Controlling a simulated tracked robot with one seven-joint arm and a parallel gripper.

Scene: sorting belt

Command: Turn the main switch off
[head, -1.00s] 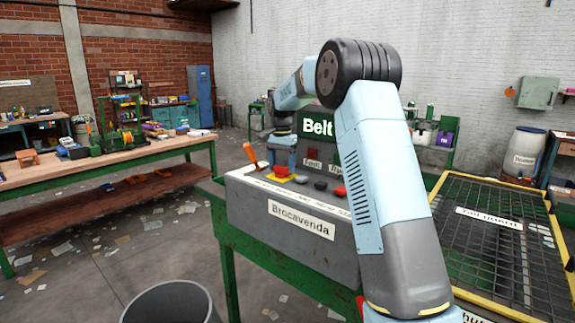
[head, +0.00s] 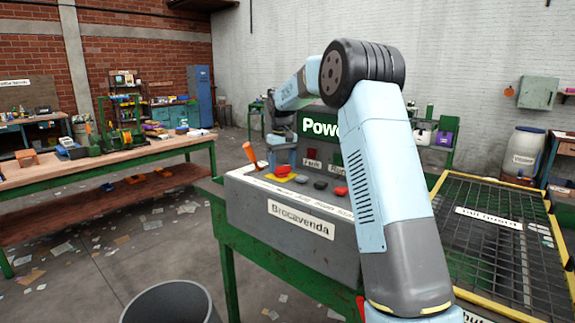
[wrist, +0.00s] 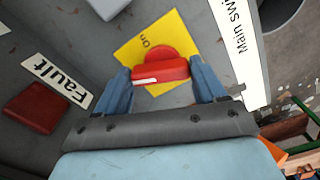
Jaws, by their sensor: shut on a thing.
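The main switch is a red rotary knob (wrist: 160,68) on a yellow plate (wrist: 188,42) with the word "On" at its upper left in the wrist view. A white mark runs along the handle's left part. A partly cut-off "Main Swi" label (wrist: 243,45) is beside it. My gripper (wrist: 162,82) has its two blue fingers on either end of the red handle and is shut on it. In the head view the knob (head: 283,171) shows small on the grey console (head: 250,205), with my gripper (head: 282,160) at it; the fingers are hard to make out there.
An orange-handled lever (head: 250,153) stands on the console's left, near my gripper. Dark and red buttons (head: 320,185) lie to the right. A red "Fault" lamp (wrist: 38,107) is on the panel. A green display (head: 318,126) reads "Powe", partly hidden by my arm.

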